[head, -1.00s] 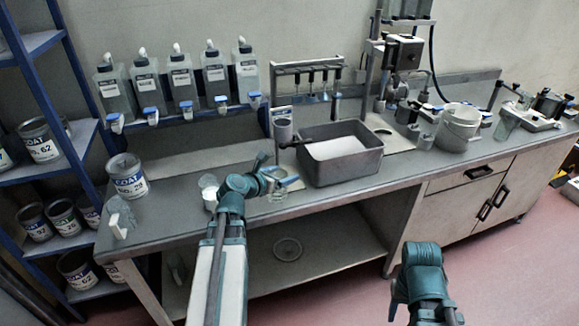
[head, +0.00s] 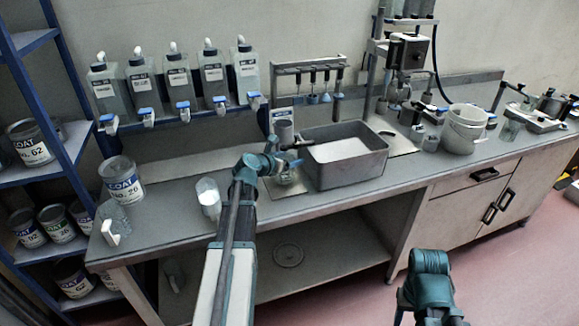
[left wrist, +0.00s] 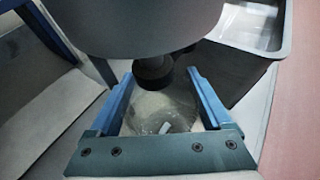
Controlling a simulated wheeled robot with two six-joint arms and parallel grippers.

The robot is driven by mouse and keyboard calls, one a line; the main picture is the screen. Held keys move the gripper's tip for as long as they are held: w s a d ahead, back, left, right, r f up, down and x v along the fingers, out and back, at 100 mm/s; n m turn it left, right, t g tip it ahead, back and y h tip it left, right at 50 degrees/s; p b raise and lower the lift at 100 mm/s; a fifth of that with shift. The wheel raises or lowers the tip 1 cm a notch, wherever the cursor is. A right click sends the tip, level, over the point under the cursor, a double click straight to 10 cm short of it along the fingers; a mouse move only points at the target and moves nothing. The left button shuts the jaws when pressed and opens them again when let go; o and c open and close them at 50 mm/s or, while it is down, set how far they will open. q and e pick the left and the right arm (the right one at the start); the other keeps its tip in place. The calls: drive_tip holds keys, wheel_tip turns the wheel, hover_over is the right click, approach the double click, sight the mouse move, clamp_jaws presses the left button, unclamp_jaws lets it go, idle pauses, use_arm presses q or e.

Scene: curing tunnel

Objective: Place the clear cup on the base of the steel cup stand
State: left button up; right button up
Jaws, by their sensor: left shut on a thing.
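The clear cup (left wrist: 165,112) is between the blue fingers of my left gripper (left wrist: 168,98), which is shut on it, in the left wrist view. In the head view my left gripper (head: 281,170) is low over the front of the cup stand's flat base (head: 291,190). The stand's grey steel cup (head: 284,126) is above the clear cup; in the left wrist view its big grey body (left wrist: 150,25) and black nozzle (left wrist: 152,72) hang over it. I cannot tell whether the clear cup touches the base. My right arm shows at the bottom; its fingers are not clear.
A grey tub (head: 345,167) with white contents stands close right of the stand. A white-filled beaker (head: 208,198) is left of my left gripper. A paint can (head: 121,180) and clear jug (head: 112,222) stand further left. A white bucket (head: 463,130) is at right.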

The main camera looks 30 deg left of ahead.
use_arm(q)
wheel_tip(320, 180, down, 2)
drive_tip(key=shift+f+b, duration=0.15)
drive_tip(key=shift+b, duration=0.5)
use_arm(e)
drive_tip(key=shift+s+a+f, duration=0.15)
drive_tip(key=shift+f, duration=0.8)
use_arm(q)
drive_tip(key=o, duration=1.1)
drive_tip(key=shift+c, duration=0.2)
use_arm(e)
drive_tip(key=shift+f, duration=0.15)
